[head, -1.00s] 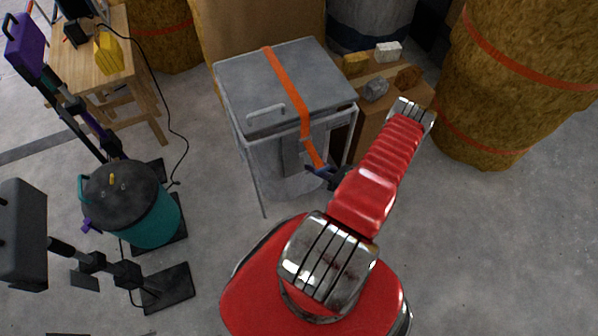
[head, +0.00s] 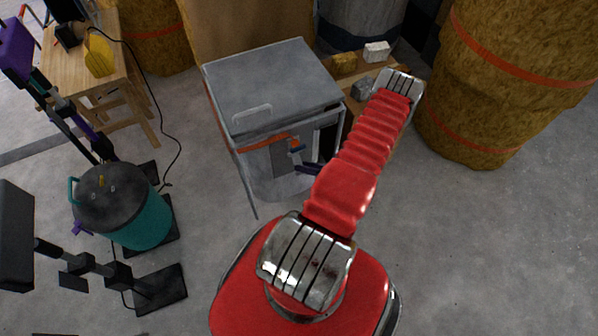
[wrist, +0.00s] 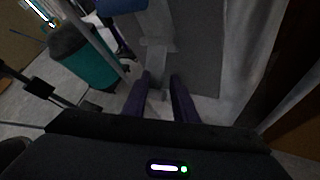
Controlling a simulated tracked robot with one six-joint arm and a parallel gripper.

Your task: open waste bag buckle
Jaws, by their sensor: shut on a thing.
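The grey waste bin (head: 250,85) has a flat lid with a handle. The orange strap (head: 268,142) lies along the bin's front, under the lid edge, and no longer crosses the lid. A small blue piece (head: 297,147) is at the strap's right end; it seems to show at the top of the wrist view too. My gripper (head: 308,168) is at the bin's front, partly hidden by my red arm. In the wrist view its two purple fingers (wrist: 160,90) are around a narrow grey part (wrist: 157,72), seemingly of the buckle.
A teal canister (head: 135,215) with a dark lid and black stands are at the left. A wooden table (head: 90,80) stands at the upper left. A box with stones (head: 375,52) is beside the bin. A large strapped bale (head: 490,90) is at the right.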

